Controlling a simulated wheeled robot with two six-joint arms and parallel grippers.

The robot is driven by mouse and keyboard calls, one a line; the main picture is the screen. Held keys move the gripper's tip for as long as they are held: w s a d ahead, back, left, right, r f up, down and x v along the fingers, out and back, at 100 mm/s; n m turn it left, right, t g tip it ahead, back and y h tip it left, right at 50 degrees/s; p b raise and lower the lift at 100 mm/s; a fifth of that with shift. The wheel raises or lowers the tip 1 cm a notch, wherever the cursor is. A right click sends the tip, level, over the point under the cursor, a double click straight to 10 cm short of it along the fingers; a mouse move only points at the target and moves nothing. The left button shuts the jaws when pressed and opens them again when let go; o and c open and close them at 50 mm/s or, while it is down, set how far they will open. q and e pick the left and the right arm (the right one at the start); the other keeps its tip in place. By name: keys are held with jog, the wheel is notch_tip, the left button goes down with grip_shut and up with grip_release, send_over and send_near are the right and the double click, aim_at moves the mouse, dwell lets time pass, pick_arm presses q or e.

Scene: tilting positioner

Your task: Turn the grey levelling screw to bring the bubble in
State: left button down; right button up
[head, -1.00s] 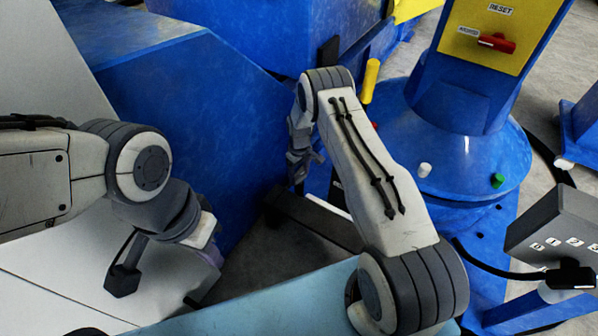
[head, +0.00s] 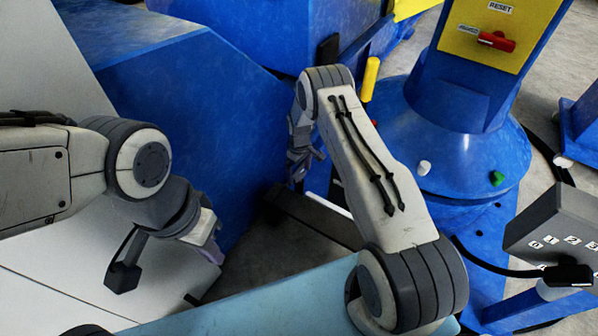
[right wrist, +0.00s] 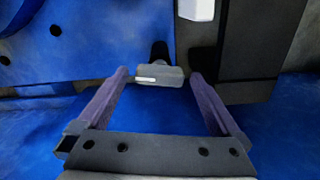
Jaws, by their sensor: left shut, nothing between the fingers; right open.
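A grey bar-shaped head with a white mark, which looks like the grey levelling screw (right wrist: 172,76), sits on a dark stem in the right wrist view. My right gripper (right wrist: 158,92) is open, with one purple finger on each side of this head. The head lies near the fingertips, with gaps showing on both sides. In the head view my right gripper (head: 303,163) is low beside the blue housing, and I cannot make out the grey screw there. My left gripper (head: 210,248) is shut and empty over the pale panel at lower left. I see no bubble in either view.
The blue round base (head: 465,150) carries a white knob (head: 424,168) and a green knob (head: 497,179). A yellow panel (head: 485,35) with a red switch stands above it. A grey box (head: 560,235) is at right. A large blue housing (head: 190,110) fills the left-centre.

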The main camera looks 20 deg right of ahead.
aim_at(299, 174)
notch_tip(299, 174, up, 10)
jog(key=p, duration=0.5)
jog(key=shift+r, duration=0.25)
